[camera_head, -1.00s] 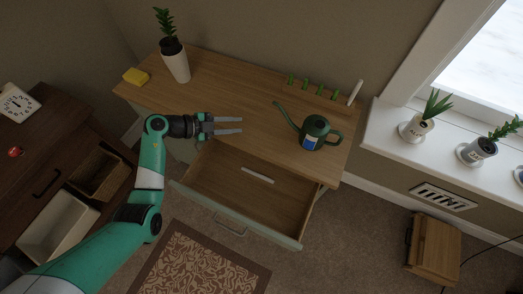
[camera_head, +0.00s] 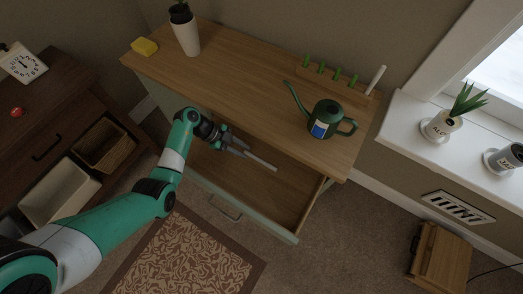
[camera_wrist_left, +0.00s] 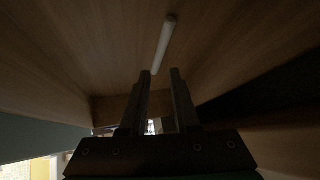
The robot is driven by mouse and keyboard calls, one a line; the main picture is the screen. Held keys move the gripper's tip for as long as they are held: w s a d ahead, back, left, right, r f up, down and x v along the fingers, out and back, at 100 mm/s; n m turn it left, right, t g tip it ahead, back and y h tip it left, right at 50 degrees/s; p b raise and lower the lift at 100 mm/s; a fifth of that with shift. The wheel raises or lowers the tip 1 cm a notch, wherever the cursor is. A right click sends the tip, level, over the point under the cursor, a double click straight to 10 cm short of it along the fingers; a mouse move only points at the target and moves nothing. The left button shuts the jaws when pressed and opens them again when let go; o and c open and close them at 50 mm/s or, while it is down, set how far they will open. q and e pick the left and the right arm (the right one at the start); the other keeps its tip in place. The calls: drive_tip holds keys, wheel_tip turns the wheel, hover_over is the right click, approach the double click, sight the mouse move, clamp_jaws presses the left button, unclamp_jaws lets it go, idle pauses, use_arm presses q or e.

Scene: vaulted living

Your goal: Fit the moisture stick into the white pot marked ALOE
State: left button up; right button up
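A thin white stick (camera_head: 260,162) lies in the open desk drawer (camera_head: 288,190); it also shows in the left wrist view (camera_wrist_left: 164,45). My left gripper (camera_head: 240,148) is inside the drawer at the stick's left end. Its fingers (camera_wrist_left: 156,82) are apart with nothing held, and the stick lies just beyond their tips. A white pot (camera_head: 440,127) with a spiky plant and dark lettering that looks like ALOE stands on a saucer on the windowsill. Another white stick (camera_head: 376,80) stands at the right end of a rack with green pegs. My right gripper is not in view.
A green watering can (camera_head: 325,121) stands on the desktop (camera_head: 235,75) above the drawer. A white planter (camera_head: 187,38) and yellow sponge (camera_head: 145,47) are at the desk's far left. Another pot (camera_head: 507,157) stands right of the ALOE pot on the sill (camera_head: 408,120).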

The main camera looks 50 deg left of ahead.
sight(259, 160)
use_arm(q)
drive_tip(key=shift+b+x, duration=0.35)
drive_tip(key=shift+x, duration=0.7)
drive_tip(key=shift+f, duration=0.2)
drive_tip(key=b+x, duration=0.4)
drive_tip(key=x, duration=0.1)
drive_tip(key=shift+a+f+b, duration=0.1)
drive_tip(key=shift+f+b, duration=0.1)
drive_tip(key=shift+b, duration=0.2)
drive_tip(key=shift+w+r, duration=0.1)
drive_tip(key=shift+r, duration=0.05)
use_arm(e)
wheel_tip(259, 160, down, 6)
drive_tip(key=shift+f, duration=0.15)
use_arm(q)
clamp_jaws()
